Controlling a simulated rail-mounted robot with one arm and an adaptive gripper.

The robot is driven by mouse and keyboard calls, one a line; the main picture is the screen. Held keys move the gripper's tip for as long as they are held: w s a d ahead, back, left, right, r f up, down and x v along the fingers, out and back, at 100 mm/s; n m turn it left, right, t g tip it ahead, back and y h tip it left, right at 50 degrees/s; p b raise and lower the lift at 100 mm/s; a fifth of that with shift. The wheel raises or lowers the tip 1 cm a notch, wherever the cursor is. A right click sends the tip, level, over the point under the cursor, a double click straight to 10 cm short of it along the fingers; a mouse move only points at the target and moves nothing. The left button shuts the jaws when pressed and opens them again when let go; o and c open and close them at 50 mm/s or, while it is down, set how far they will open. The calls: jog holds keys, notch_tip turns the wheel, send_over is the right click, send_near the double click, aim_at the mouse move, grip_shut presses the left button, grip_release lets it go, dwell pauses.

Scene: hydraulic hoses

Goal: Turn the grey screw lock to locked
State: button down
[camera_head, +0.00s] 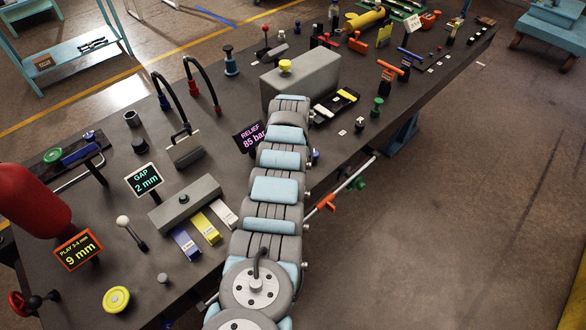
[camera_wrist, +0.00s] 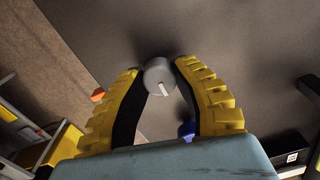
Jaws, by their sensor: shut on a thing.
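The grey screw lock (camera_wrist: 159,72) shows in the wrist view as a round grey knob with a white pointer line on its face. The line runs down and slightly right from near the knob's centre. My gripper (camera_wrist: 157,71) has yellow ribbed fingers with dark inner pads. Its fingertips are closed around the knob, one on each side. In the head view my own arm covers the gripper, and I cannot make out the screw lock there. No locked or unlocked marking is readable.
A blue part (camera_wrist: 187,130) sits near the right finger, and an orange part (camera_wrist: 98,95) lies left of the left finger. In the head view a grey block with a yellow knob (camera_head: 285,66) and a RELIEF 85 bar sign (camera_head: 248,138) stand close to my arm.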

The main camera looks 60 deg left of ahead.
jog(key=c, duration=0.7)
grip_release()
jog(key=shift+c, duration=0.2)
notch_tip(320, 180, up, 2)
jog(key=shift+w, duration=0.1)
notch_tip(320, 180, up, 10)
